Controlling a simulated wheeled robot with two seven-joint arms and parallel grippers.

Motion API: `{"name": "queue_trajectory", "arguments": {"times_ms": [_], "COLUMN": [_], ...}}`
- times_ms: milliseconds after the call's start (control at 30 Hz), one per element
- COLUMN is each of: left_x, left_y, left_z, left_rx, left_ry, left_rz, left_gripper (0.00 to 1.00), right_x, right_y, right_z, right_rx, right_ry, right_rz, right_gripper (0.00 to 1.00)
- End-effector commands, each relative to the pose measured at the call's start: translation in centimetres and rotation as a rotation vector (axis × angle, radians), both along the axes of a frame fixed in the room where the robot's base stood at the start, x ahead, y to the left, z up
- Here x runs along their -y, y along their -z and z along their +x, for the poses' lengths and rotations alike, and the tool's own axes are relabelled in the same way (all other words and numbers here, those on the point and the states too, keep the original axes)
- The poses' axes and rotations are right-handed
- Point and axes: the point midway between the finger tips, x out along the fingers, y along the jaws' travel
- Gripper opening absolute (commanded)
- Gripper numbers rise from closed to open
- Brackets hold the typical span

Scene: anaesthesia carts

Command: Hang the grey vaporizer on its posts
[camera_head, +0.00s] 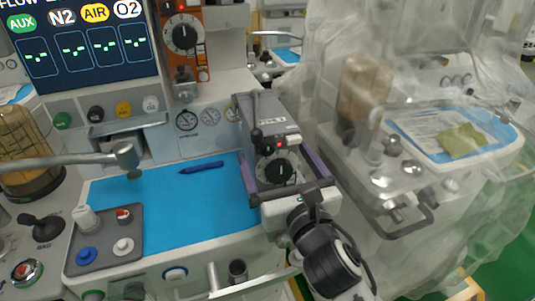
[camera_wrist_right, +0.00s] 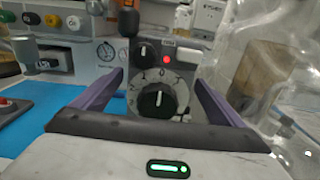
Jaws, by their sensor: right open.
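The grey vaporizer (camera_head: 262,110) stands upright at the right end of the blue work surface, with a black dial and a small red light on its front. It also shows in the right wrist view (camera_wrist_right: 185,60), face on. My right gripper (camera_head: 281,168) is open, with one purple finger on each side of the vaporizer's lower part. In the wrist view the fingers of the right gripper (camera_wrist_right: 158,88) flank the dial; I cannot tell whether they touch the body. I cannot make out any bare posts. My left gripper is not in view.
An orange vaporizer (camera_head: 183,38) is mounted at the back, beside the monitor (camera_head: 82,45). A pen (camera_head: 202,167) lies on the blue mat (camera_head: 165,212). A grey tray (camera_head: 105,240) holds small parts at left. A plastic-draped cart (camera_head: 400,160) stands close on the right.

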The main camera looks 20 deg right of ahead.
Motion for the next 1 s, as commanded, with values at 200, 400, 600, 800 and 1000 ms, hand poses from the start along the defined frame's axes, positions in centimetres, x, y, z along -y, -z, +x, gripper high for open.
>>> {"name": "queue_trajectory", "arguments": {"times_ms": [200, 400, 600, 800, 1000], "left_x": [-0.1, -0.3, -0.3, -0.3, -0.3], "left_y": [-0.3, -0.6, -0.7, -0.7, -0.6], "left_z": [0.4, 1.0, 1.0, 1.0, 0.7], "left_rx": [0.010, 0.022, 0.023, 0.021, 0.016], "left_ry": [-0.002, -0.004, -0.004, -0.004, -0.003], "left_rz": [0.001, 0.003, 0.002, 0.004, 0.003], "left_gripper": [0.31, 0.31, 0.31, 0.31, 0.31], "right_x": [0.0, 0.0, 0.0, 0.0, 0.0], "right_y": [0.0, 0.0, 0.0, 0.0, -0.6], "right_z": [2.4, 2.5, 2.5, 2.5, 2.5], "right_rx": [0.000, -0.001, -0.001, -0.001, 0.014], "right_ry": [0.000, -0.001, -0.001, -0.001, -0.002], "right_rz": [0.002, 0.001, 0.001, 0.001, 0.001], "right_gripper": [0.92, 0.92, 0.65, 0.31, 0.08]}}
